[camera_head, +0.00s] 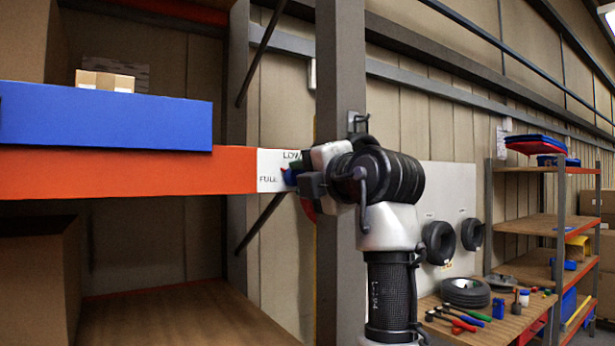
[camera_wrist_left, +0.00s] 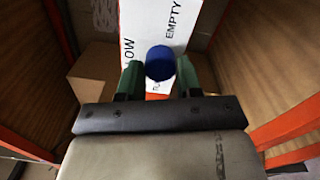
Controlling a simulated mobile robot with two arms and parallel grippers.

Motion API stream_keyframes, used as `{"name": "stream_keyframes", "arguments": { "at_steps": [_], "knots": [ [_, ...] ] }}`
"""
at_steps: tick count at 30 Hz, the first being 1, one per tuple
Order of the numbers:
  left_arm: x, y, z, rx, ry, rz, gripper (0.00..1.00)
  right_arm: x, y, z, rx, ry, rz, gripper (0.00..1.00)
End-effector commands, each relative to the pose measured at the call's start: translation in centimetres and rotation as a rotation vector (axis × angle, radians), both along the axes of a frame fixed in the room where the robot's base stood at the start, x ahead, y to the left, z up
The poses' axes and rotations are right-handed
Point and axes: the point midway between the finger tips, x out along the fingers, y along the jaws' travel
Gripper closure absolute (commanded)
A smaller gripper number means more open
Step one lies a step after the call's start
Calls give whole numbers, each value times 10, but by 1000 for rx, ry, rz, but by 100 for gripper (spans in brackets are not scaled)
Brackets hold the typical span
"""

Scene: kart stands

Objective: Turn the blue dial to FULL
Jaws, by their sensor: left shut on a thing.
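The blue dial (camera_wrist_left: 160,63) sits on a white label plate (camera_wrist_left: 142,28) in the left wrist view. My left gripper (camera_wrist_left: 158,78) has its green fingertips on either side of the dial and is shut on it. The plate shows EMPTY, part of LOW, and a word partly hidden by the dial. In the head view the plate (camera_head: 268,170) is on the end of an orange beam, with LOW above FULL. My left gripper (camera_head: 291,178) hides most of the dial there. I cannot tell where the dial points. My right gripper is not in view.
The orange beam (camera_head: 120,173) and a blue panel (camera_head: 100,117) run along the shelf at left. A grey post (camera_head: 341,60) stands behind my arm. At right are a bench with tools and tyres (camera_head: 466,292) and a shelf rack (camera_head: 559,222).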

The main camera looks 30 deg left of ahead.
Motion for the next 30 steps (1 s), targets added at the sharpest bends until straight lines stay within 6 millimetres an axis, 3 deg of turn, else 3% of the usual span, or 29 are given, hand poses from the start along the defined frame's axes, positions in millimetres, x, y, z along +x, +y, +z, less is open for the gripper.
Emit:
{"name": "stream_keyframes", "arguments": {
  "at_steps": [1,2,7,17,30],
  "knots": [
    [-1,0,5,10,-11,0,89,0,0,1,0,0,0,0],
    [-1,0,5,10,-11,0,64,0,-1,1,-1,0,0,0],
    [-1,0,4,7,-6,0,39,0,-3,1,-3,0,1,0],
    [-2,-4,1,6,-3,-1,39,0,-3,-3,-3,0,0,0],
    [-31,-76,-4,7,-5,-3,39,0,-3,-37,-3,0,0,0]
  ]
}}
